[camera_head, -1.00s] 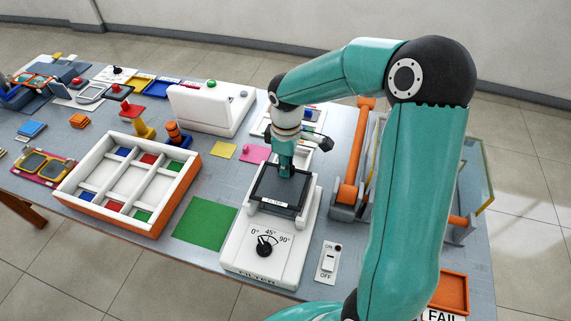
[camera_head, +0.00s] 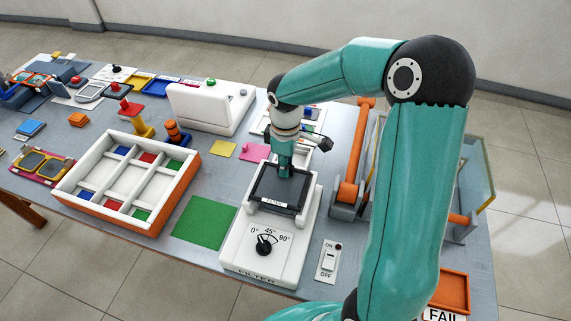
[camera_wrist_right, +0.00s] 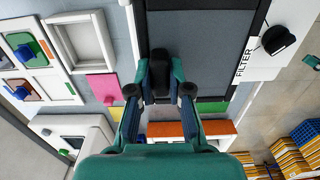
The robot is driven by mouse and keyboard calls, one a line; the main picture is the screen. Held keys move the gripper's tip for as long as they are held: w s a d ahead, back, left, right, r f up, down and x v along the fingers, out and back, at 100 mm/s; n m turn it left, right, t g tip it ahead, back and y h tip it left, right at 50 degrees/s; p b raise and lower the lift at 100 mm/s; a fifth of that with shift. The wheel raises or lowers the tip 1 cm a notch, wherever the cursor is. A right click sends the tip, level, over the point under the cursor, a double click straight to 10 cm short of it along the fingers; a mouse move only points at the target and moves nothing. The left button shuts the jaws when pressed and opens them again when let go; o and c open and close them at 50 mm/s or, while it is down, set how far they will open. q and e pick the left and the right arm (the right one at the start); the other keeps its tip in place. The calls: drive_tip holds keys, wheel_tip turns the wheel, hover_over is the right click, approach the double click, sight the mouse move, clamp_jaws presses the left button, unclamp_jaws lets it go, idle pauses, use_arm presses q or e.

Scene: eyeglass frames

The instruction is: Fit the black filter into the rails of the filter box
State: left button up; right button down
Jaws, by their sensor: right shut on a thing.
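The filter box (camera_head: 262,250) is a white unit with an angle dial, standing at the front of the table. The black filter (camera_head: 284,187), a flat dark panel in a black frame with a FILTER label, is at the top of the box. It fills the upper part of the right wrist view (camera_wrist_right: 210,45). Whether the filter sits inside the rails cannot be told. My left gripper is not in view.
A white sorting tray (camera_head: 180,205) with coloured squares stands to the left, with a green mat (camera_head: 205,228) beside the box. An ON/OFF switch (camera_head: 328,262) and an orange-levered device (camera_head: 349,185) are to the right. A white case (camera_head: 212,108) stands behind.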

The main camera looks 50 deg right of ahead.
drive_tip(key=shift+f+b, duration=0.4)
drive_tip(key=shift+f, duration=0.1)
idle(0.7)
drive_tip(key=c, duration=1)
unclamp_jaws()
wheel_tip(320, 180, up, 12)
